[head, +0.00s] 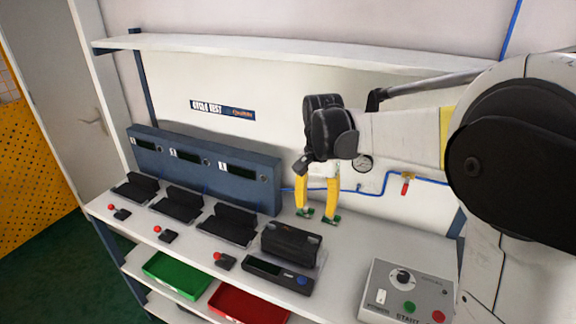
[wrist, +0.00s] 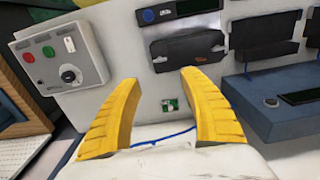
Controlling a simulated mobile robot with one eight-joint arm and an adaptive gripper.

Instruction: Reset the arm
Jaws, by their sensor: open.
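My gripper (head: 317,214) has yellow fingers and is open and empty. In the head view it hangs fingers-down at the back of the white bench, right of the blue display panel. In the wrist view my gripper (wrist: 156,142) shows both fingers spread wide with nothing between them. My arm reaches in from the right in the head view. A small green part (wrist: 170,106) lies on the bench beyond the fingertips in the wrist view. In the head view, green bits show by the fingertips; whether the fingers touch the bench I cannot tell.
A black device (head: 290,243) sits on the bench near my gripper. A grey control box (head: 408,293) with green and red buttons stands at right. The blue panel (head: 205,168) has several black cradles before it. A shelf (head: 270,50) runs above. A blue air line (head: 375,190) crosses behind.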

